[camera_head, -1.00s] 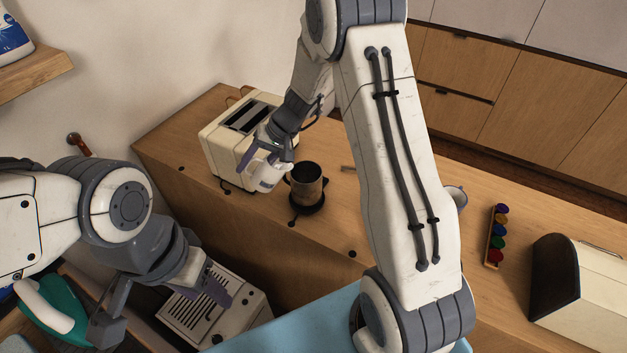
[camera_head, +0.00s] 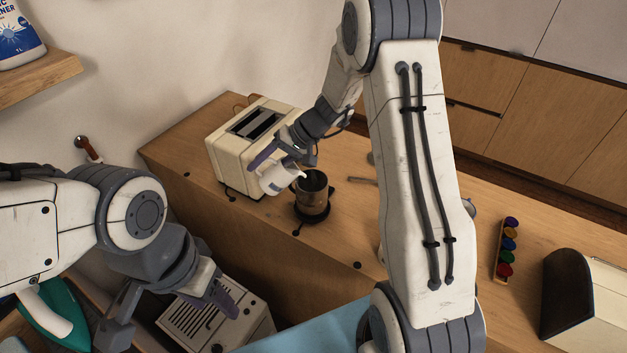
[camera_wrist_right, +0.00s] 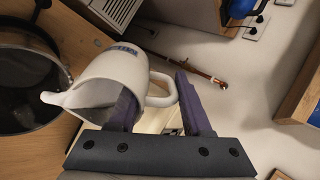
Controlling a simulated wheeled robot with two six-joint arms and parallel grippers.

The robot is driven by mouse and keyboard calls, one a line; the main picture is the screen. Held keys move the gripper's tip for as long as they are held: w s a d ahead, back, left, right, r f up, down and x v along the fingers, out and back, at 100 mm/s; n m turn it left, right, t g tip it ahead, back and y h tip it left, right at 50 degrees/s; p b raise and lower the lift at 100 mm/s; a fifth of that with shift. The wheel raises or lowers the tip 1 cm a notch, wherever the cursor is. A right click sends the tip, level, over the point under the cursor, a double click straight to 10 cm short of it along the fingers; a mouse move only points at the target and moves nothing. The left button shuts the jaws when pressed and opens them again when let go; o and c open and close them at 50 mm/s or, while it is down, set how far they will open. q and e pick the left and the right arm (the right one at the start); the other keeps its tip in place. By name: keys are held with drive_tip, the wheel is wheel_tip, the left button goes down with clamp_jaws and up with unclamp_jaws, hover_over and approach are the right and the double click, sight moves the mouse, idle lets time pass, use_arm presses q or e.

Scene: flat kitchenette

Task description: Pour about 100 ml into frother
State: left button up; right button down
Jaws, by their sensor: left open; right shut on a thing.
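The frother (camera_head: 313,199) is a dark metallic cup with an open top, upright on a black round base on the wooden counter. My right gripper (camera_head: 284,163) is shut on a white jug (camera_head: 275,180) and holds it just left of the frother. The jug is tilted, its spout towards the frother's rim. In the right wrist view the jug (camera_wrist_right: 118,78) shows a blue mark, and its spout overlaps the near rim of the frother (camera_wrist_right: 28,88). No stream of liquid can be made out. My left gripper (camera_head: 170,322) is open and empty at lower left, away from the frother.
A cream toaster (camera_head: 238,150) stands close behind and left of the jug. A rack of coloured capsules (camera_head: 507,250) and a bread box (camera_head: 590,300) stand at the right. A slotted grey-white appliance (camera_head: 205,325) is near my left gripper.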

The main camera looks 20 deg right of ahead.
sight(271, 158)
drive_tip(key=shift+d+r+y, duration=0.2)
drive_tip(key=shift+r+y, duration=0.1)
drive_tip(key=shift+y, duration=0.1)
drive_tip(key=shift+d+r+y, duration=0.1)
drive_tip(key=shift+r+y, duration=0.15)
drive_tip(key=shift+y, duration=0.05)
drive_tip(key=shift+s+d+r+t+y+b, duration=0.1)
drive_tip(key=shift+d+r+t+y+b, duration=0.15)
drive_tip(key=shift+r+y, duration=0.25)
drive_tip(key=shift+s+d+r+t+y+b, duration=0.1)
drive_tip(key=shift+d+r+t+y, duration=0.2)
drive_tip(key=shift+y, duration=0.3)
idle(0.6)
drive_tip(key=shift+s+d+f+y+b, duration=0.1)
drive_tip(key=shift+d+f+y+b, duration=0.15)
drive_tip(key=shift+y+b, duration=0.4)
idle(0.5)
